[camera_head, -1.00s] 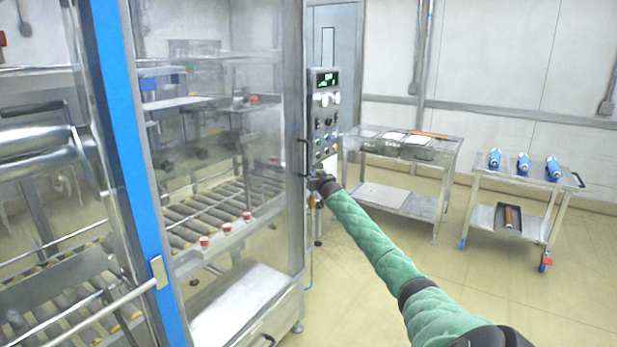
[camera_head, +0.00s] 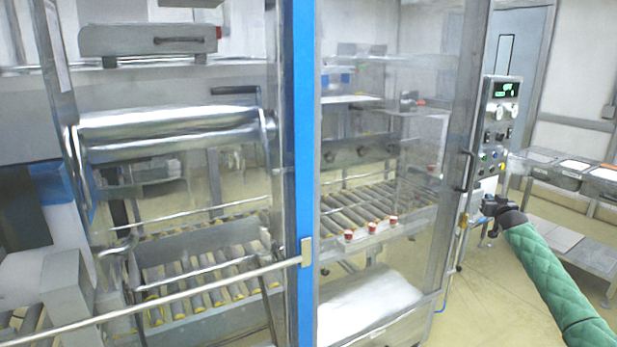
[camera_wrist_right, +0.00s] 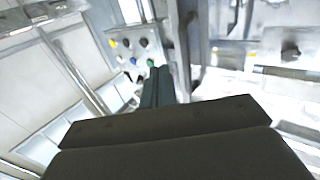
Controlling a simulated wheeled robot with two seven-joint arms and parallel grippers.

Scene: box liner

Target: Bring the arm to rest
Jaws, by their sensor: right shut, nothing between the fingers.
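My right arm, in a green quilted sleeve, comes in from the lower right of the head view. Its dark gripper (camera_head: 490,207) is shut and empty, just below the control panel (camera_head: 497,125). The panel has a green display, knobs and coloured buttons. In the right wrist view the panel's buttons (camera_wrist_right: 128,58) show beyond the gripper's finger (camera_wrist_right: 157,85). I cannot tell whether the gripper touches the panel. My left gripper is not in view.
The box liner machine (camera_head: 303,150) with clear doors, a blue post and a roller conveyor (camera_head: 375,205) fills the left and middle. A metal table (camera_head: 560,232) with trays stands at the right behind my arm. Yellowish floor (camera_head: 480,300) shows clear before the machine.

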